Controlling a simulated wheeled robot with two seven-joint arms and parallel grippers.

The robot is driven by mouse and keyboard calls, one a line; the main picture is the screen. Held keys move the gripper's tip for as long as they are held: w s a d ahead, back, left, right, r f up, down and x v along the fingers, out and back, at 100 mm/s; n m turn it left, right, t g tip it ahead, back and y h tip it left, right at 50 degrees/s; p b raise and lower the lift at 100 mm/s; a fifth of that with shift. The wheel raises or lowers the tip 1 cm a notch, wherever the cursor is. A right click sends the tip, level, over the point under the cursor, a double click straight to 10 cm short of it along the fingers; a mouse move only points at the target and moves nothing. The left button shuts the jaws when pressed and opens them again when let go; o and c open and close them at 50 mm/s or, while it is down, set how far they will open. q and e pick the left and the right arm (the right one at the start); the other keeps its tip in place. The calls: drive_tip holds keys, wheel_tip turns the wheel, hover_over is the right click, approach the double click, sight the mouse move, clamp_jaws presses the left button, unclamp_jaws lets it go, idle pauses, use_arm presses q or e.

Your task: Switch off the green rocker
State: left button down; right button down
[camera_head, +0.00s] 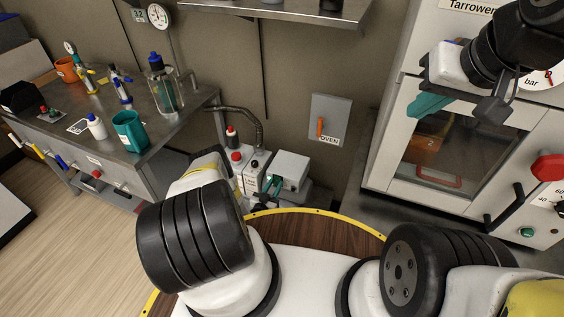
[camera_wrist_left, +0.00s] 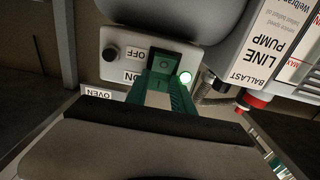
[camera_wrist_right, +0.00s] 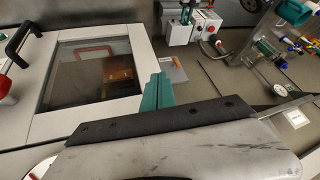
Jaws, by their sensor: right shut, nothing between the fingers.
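The green rocker (camera_wrist_left: 165,62) sits on a light box between OFF and ON labels in the left wrist view. In the head view the box (camera_head: 291,168) stands low behind my left arm, and the rocker is too small to make out. My right gripper (camera_head: 428,105) is shut and empty in front of the oven; its fingers also show in the right wrist view (camera_wrist_right: 158,90).
The line pump (camera_head: 246,168) stands beside the box. A grey oven panel with an orange handle (camera_head: 320,126) is on the wall. The glass-door oven (camera_head: 455,150) is at right. A bench (camera_head: 85,135) with bottles and a green beaker (camera_head: 129,131) is at left.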

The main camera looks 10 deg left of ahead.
use_arm(q)
drive_tip(key=shift+f+t, duration=0.2)
drive_tip(key=shift+t, duration=0.5)
drive_tip(key=c, duration=1.1)
unclamp_jaws()
